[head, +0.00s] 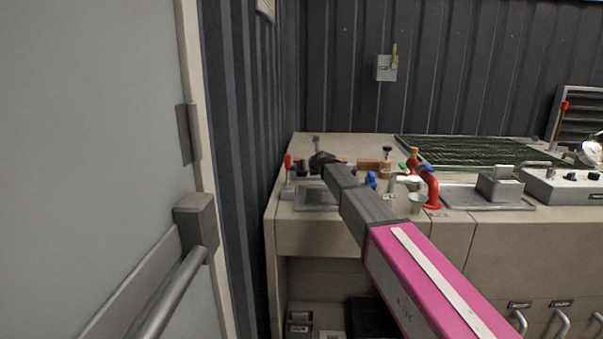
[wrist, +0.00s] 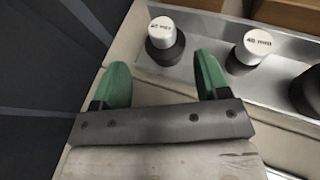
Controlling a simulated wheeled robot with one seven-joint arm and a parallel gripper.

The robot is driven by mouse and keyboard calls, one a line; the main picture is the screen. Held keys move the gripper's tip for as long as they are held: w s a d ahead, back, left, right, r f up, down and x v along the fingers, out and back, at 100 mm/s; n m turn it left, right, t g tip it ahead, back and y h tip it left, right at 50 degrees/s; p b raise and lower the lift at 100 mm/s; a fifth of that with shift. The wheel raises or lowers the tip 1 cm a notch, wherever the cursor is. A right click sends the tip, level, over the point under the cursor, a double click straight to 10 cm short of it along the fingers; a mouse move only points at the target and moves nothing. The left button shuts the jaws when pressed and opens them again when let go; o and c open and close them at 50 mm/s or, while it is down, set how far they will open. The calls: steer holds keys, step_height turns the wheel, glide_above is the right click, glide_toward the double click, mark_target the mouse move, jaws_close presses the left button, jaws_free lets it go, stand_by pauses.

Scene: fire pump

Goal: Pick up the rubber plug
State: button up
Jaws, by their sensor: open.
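My gripper (wrist: 161,66) is open and empty in the wrist view, its two green fingers spread apart. Just beyond the fingers is a metal tray holding two dark, round, plug-like pieces with white labelled tops. One (wrist: 163,40) stands ahead, between the finger lines and apart from them; the other (wrist: 247,51) stands just right of the right finger. A third dark round piece (wrist: 306,92) is cut off at the right edge. I cannot tell which is the rubber plug. In the head view my gripper is small and dark over the counter's left end, and these pieces are mostly hidden.
The metal tray (wrist: 206,35) has a raised rim. The counter (head: 345,145) also carries a red curved pipe (head: 433,190), a small cup (head: 416,202), a grey box (head: 500,186) and a green mesh panel (head: 465,150). A door (head: 95,120) stands close on the left.

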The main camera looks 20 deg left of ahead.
steer(key=x, duration=0.8)
steer(key=shift+w+f, duration=0.2)
steer(key=shift+w, duration=0.1)
steer(key=c, duration=0.6)
